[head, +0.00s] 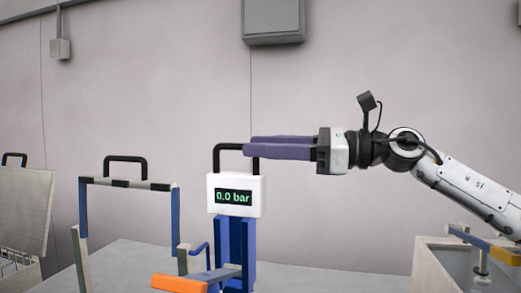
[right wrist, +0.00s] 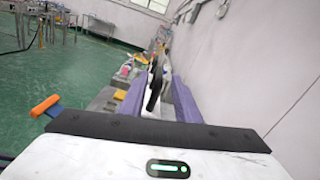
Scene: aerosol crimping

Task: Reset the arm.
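My right arm comes in from the right in the head view. Its gripper (head: 247,145) has two long purple fingers pointing left, level with the black handle (head: 228,146) on top of the crimping station. In the right wrist view the fingers of my right gripper (right wrist: 156,92) stand apart, with the black handle (right wrist: 154,88) between them and a gap showing beside it. Whether a finger touches the handle I cannot tell. The station has a white display box (head: 237,207) reading 0.0 bar, a blue column (head: 236,240) and an orange-ended lever (head: 180,284). My left gripper is not in view.
A frame with a black handle (head: 125,159) stands left of the station. A grey open lid (head: 27,205) is at the far left. A grey box (head: 428,272) stands at lower right, below my arm.

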